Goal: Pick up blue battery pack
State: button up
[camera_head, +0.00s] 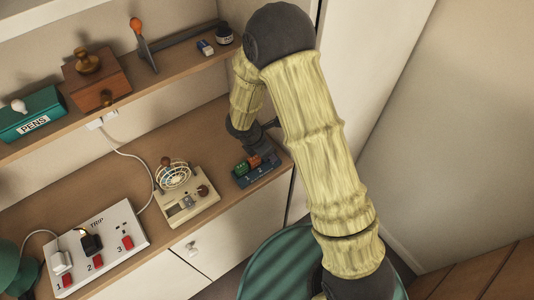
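My arm reaches down to the right end of the lower shelf. My gripper (268,126) is a dark shape just behind a dark blue numbered holder, mostly hidden by my own arm; its fingers and anything between them cannot be made out. The holder (262,178) stands near the shelf's front edge, with a green block (241,168) and an orange-brown block (254,161) in it. I cannot make out a separate blue battery pack; part of the area beside the holder is covered by my arm. A small blue and white block (205,47) lies on the upper shelf.
Left of the holder is a beige device with a wire basket (187,198). A white switched power strip (97,248) lies further left. The upper shelf (131,87) overhangs behind, with a wooden box (97,78) and green pens box (30,115). A white panel is at right.

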jog(key=shift+f, duration=0.15)
dwell(0.3)
jog(key=shift+c, duration=0.5)
jog(key=c, duration=0.9)
jog(key=shift+w+r, duration=0.1)
jog(key=shift+r, duration=0.3)
notch_tip(320, 180, up, 9)
jog(key=shift+r, duration=0.15)
